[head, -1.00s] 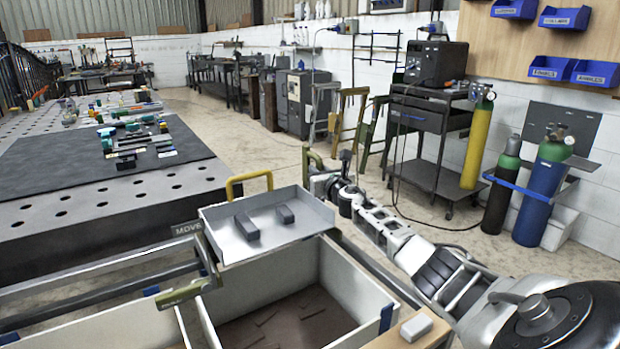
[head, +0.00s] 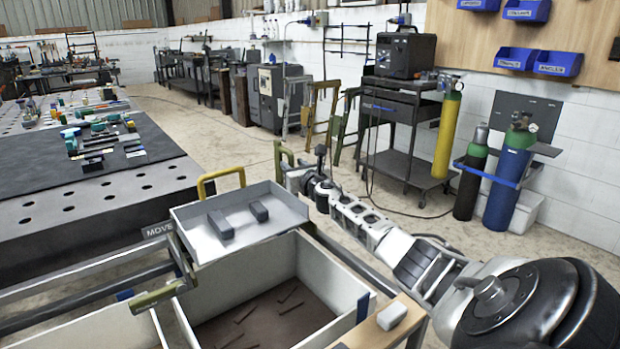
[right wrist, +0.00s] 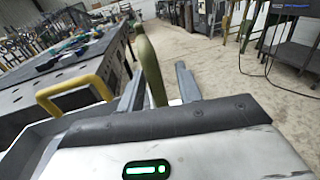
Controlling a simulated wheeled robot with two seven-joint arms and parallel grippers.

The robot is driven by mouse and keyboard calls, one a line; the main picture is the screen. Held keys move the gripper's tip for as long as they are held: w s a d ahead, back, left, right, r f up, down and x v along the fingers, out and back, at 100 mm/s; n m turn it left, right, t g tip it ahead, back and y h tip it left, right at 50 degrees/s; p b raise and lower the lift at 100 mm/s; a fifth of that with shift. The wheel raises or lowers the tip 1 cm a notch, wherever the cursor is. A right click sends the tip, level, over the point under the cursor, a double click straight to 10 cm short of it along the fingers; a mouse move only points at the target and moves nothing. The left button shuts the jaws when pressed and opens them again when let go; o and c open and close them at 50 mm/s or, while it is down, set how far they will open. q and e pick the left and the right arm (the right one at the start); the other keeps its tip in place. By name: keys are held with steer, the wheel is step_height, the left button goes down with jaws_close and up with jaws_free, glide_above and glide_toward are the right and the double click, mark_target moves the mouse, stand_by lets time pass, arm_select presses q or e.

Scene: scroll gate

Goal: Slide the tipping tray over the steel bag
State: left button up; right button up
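The tipping tray (head: 290,238) is a shallow grey metal tray with two dark blocks (head: 259,211) in it and a yellow handle (head: 208,187) at its far left. It sits over the far end of a white-walled bin (head: 330,270) whose brown floor holds several dark sticks. I cannot tell which bin is the steel bag. My right gripper (head: 287,170) is beyond the tray's far right corner, at an olive-green upright handle (head: 283,152). In the right wrist view the handle (right wrist: 150,65) stands between the parted fingers, with a gap on the right. My left gripper is not in view.
A perforated steel table (head: 90,215) stands left. Gas cylinders (head: 508,175) and a cart (head: 405,150) stand right. The floor between is open.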

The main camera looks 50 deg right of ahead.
arm_select(q)
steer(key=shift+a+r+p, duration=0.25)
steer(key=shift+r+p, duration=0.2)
steer(key=shift+p, duration=0.9)
arm_select(e)
steer(key=v, duration=1.5)
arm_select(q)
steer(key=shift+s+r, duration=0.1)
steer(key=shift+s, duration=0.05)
